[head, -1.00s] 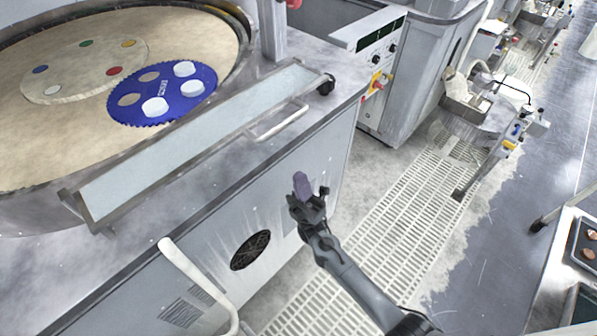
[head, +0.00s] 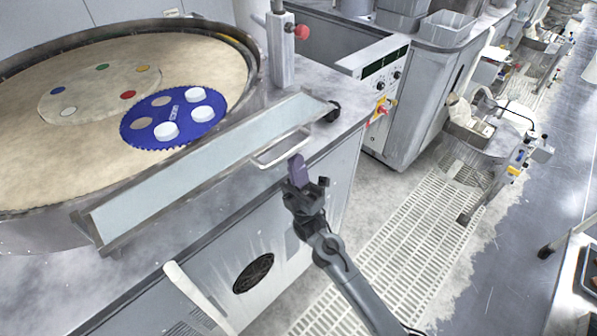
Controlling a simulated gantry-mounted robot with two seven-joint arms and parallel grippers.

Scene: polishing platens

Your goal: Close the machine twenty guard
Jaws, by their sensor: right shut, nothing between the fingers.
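The guard (head: 205,168) is a long pale clear panel in a metal frame. It lies low along the near side of the round platen (head: 40,170), with the platen uncovered. A metal bar handle (head: 283,149) sticks out from the guard's near edge, towards its right end. My right gripper (head: 298,171) is shut and empty, its purple fingers pointing up. Its tips show just below the right end of the handle; I cannot tell whether they touch it. My left gripper is not in view.
A blue toothed carrier (head: 172,137) with white discs lies on the platen. A post (head: 281,50) with a red knob stands behind the guard's right end. A control panel (head: 383,68) is to the right. The grated floor (head: 420,230) is clear.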

